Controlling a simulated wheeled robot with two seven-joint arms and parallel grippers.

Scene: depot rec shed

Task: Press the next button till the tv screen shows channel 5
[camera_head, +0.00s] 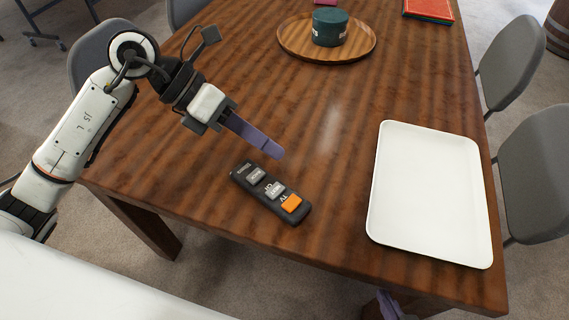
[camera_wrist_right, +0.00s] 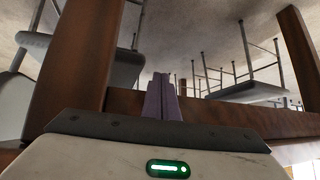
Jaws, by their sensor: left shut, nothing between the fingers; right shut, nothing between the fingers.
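A black remote (camera_head: 270,191) lies on the wooden table, near its front edge. It has two grey buttons, a grey one (camera_head: 256,175) at its far end and another (camera_head: 275,189) in its middle, and an orange button (camera_head: 291,204) at its near end. My left gripper (camera_head: 279,153) is shut and empty, its purple fingers above the table just beyond the remote and apart from it. My right gripper (camera_head: 388,305) shows only partly at the bottom edge; in the right wrist view its purple fingers (camera_wrist_right: 161,98) are shut and empty. No tv screen is in view.
A white tray (camera_head: 430,190) lies on the table (camera_head: 330,215) right of the remote. A round wooden tray (camera_head: 290,42) with a dark green container (camera_head: 330,28) stands farther back. Grey chairs (camera_head: 510,62) line the sides. The table between remote and round tray is clear.

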